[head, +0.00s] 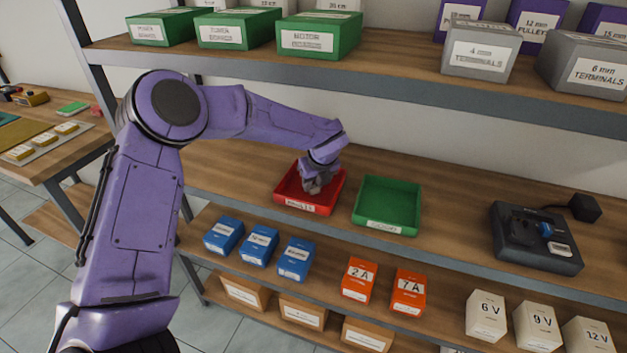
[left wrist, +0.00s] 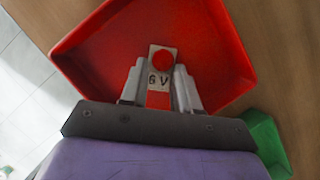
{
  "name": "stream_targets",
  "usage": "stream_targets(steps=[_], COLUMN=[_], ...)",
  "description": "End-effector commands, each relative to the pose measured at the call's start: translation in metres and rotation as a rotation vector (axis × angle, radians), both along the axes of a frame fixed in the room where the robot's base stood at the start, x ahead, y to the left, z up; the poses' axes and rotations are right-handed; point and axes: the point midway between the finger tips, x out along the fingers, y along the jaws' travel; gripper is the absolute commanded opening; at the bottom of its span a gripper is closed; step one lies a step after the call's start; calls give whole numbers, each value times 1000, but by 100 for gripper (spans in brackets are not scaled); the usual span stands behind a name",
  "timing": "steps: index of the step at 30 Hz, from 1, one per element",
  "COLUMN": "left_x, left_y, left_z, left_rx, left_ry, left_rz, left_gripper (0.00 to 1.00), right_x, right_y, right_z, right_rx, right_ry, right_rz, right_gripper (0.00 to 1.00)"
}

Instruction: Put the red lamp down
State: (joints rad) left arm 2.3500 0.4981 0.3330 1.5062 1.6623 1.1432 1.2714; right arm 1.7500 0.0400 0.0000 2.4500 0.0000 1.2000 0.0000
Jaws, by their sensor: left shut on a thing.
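My left gripper (head: 316,186) is inside the outline of the red tray (head: 310,208), which stands on the middle shelf. In the left wrist view the left gripper (left wrist: 160,82) is shut on the red lamp (left wrist: 162,61), a small pale piece with a round red top and a "6 V" label. The red tray (left wrist: 225,40) lies below and around the lamp in that view. I cannot tell whether the lamp touches the tray floor. In the head view the lamp is hidden by the gripper. My right gripper is not in view.
A green tray (head: 388,203) stands just right of the red one, empty. A dark device (head: 536,238) sits further right. The upper shelf (head: 400,75), with green and grey boxes, overhangs behind. Blue boxes (head: 259,246) and orange boxes (head: 359,280) stand on the shelf below.

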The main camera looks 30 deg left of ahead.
Motion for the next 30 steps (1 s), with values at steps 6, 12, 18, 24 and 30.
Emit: stream_targets(steps=[6, 12, 18, 24, 30], left_x=[0, 0, -4, -12, -15], left_y=[0, 0, -9, -21, -25], left_z=[-1, 0, 23, 58, 70], left_rx=[0, 0, -2, 0, 0], left_ry=[0, -1, -5, -4, 0], left_rz=[0, 0, -1, -2, 0], left_gripper=[56, 56, 56, 56, 56], right_x=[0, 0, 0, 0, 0], right_y=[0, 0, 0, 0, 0], right_z=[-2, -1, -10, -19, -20], right_rx=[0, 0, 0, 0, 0], right_ry=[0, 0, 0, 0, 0], right_rz=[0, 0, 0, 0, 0], right_gripper=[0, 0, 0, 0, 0])
